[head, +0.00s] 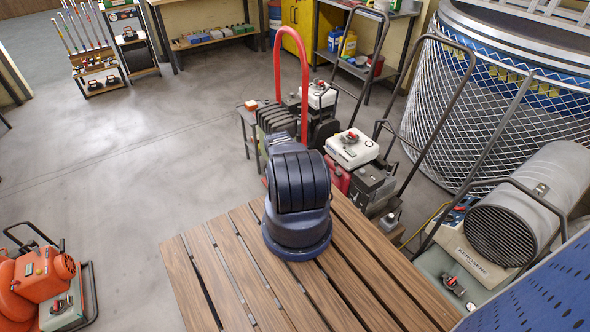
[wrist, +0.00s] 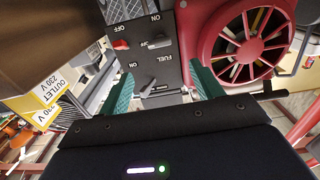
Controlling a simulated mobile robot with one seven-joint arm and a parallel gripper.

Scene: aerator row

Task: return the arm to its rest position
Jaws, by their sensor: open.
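My arm (head: 298,190) stands on a slatted wooden deck (head: 215,265) in the head view, folded and reaching away toward a row of machines. My gripper (wrist: 163,86) shows in the wrist view as two teal fingers set apart, with nothing held between them. Just beyond the fingers is a dark control panel (wrist: 165,66) with a red ON/OFF switch (wrist: 121,44) and a FUEL lever (wrist: 158,43). Whether a finger touches the panel cannot be told. In the head view my gripper is hidden behind the arm.
A red fan-like housing (wrist: 245,42) is close on the right in the wrist view. In the head view, engine machines with a red hoop handle (head: 306,75) and black handlebars crowd beyond the deck. A kerosene heater (head: 515,225) stands right. Open floor (head: 130,160) lies left.

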